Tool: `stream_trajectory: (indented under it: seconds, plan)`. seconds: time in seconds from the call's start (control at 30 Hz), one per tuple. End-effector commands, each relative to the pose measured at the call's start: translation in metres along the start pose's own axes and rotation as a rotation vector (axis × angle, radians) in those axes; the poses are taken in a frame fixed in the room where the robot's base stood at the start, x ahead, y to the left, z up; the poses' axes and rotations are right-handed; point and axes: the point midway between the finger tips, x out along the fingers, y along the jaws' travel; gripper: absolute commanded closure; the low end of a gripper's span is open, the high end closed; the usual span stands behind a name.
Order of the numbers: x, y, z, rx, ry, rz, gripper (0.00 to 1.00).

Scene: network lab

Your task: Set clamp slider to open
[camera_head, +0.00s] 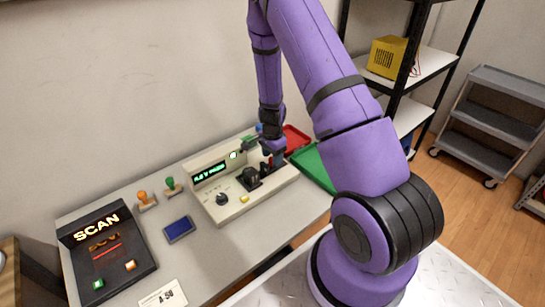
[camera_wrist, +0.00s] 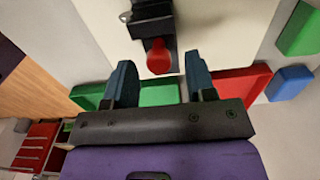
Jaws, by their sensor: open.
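In the wrist view, a clamp slider with a red rounded knob (camera_wrist: 159,58) stands out from a black block (camera_wrist: 150,22) on a pale instrument face. My gripper (camera_wrist: 160,75) is open, its two dark teal fingers apart to the left and right of the knob. The knob lies near the line between the fingertips; whether they touch it or reach its depth is unclear. In the head view, my gripper (camera_head: 272,157) is over the right end of the beige instrument (camera_head: 215,210) and hides part of its slider area.
The instrument has a lit green display (camera_head: 209,173), a black dial (camera_head: 221,199) and a yellow button (camera_head: 244,198). A SCAN panel (camera_head: 105,255), two stamps and a blue pad (camera_head: 179,229) stand to its left. Red (camera_head: 296,138) and green trays (camera_head: 312,168) lie to its right.

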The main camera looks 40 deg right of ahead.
Motion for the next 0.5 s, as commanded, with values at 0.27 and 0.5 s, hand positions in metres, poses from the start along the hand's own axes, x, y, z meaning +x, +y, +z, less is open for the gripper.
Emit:
stream_trajectory:
  seconds: [0.27,0.5]
  plan:
    - [-0.047,-0.001,0.0,-0.002,0.002,-0.005,0.49]
    - [-0.086,-0.001,-0.001,0.0,0.002,-0.003,0.49]
